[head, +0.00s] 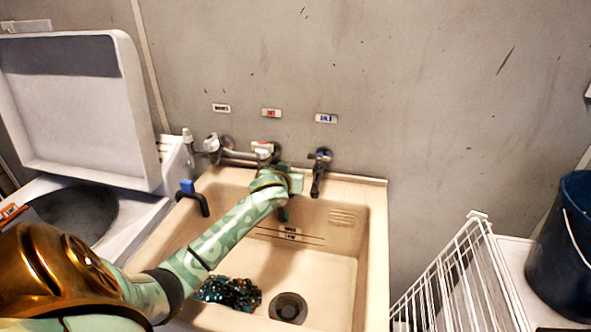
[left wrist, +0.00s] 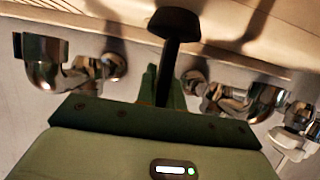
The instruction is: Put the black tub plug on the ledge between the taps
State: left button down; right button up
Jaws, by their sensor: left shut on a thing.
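My left gripper (head: 290,188) is over the back of the sink, in front of the wall taps, with its arm reaching across the basin. In the left wrist view the gripper (left wrist: 163,88) is shut on the black tub plug (left wrist: 175,22), a dark disc on a stem. The pale ledge (left wrist: 95,22) shows behind the plug; I cannot tell whether they touch. In the head view the plug is hidden by my gripper. The ledge (head: 352,180) runs along the sink's back. The right tap (head: 319,170) is dark; the middle tap (head: 263,148) has a pale knob. My right gripper is not in view.
The beige sink (head: 377,240) holds a dark glittery cloth (head: 230,293) beside the round drain (head: 288,307). A blue-and-black clip-like object (head: 190,197) sits on its left rim. A washer with raised lid (head: 80,105) stands left. A white rack (head: 455,280) and dark bucket (head: 565,250) are right.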

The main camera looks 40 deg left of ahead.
pick_arm(q)
jog(key=shift+w+a, duration=0.3)
jog(key=shift+w, duration=0.2)
jog(key=shift+w+a, duration=0.25)
jog(key=shift+w, duration=0.2)
jog(key=w, duration=0.1)
jog(key=w+a+b, duration=0.1)
jog(key=w+b, duration=0.1)
jog(key=shift+a+f, duration=0.2)
jog(key=shift+a, duration=0.15)
jog(key=shift+d+r, duration=0.1)
jog(key=shift+r, duration=0.05)
jog(key=c, duration=1.9)
grip_release()
jog(key=o, duration=0.4)
